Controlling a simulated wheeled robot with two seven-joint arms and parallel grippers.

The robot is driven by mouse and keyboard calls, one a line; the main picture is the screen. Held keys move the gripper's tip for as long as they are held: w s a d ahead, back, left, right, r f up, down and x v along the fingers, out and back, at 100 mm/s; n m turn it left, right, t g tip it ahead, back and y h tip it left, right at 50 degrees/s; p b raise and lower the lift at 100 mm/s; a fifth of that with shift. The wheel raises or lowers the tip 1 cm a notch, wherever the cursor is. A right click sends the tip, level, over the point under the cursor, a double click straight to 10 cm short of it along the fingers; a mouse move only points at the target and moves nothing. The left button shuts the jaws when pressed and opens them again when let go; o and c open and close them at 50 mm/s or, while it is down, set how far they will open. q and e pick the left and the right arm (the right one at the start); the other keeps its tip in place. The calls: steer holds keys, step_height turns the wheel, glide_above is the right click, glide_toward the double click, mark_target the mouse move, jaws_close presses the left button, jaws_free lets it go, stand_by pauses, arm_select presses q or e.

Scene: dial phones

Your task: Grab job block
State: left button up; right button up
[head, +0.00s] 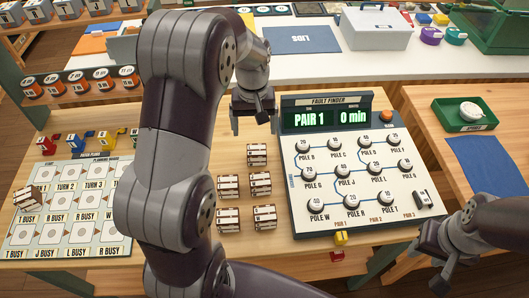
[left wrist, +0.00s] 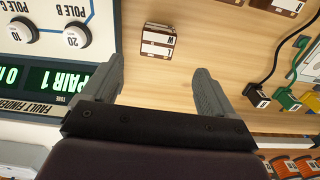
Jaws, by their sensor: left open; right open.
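Several brown-and-white job blocks lie on the wooden table in the head view: a top one (head: 257,154), one below it (head: 260,184), and others at the lower left (head: 228,219) and lower right (head: 265,217). Another block (head: 27,198) sits on the planning board. My left gripper (head: 254,126) is open and empty, behind the top block. In the left wrist view, a labelled block (left wrist: 157,40) lies just beyond the open fingertips (left wrist: 160,68), apart from them. My right gripper (head: 440,272) is open at the lower right, away from the blocks.
The fault finder panel (head: 325,245) stands just right of the blocks, reading "PAIR 1" and "0 min". The planning board (head: 60,240) lies at the left, partly behind my left arm. Coloured plugs with cables (left wrist: 287,98) lie nearby. A green tray (head: 450,125) is at the right.

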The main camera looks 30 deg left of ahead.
mark_target(257, 149)
arm_select(q)
step_height(257, 149, down, 10)
steer(key=shift+w+d, duration=0.1)
steer(key=shift+d, duration=0.05)
steer(key=c, duration=1.1)
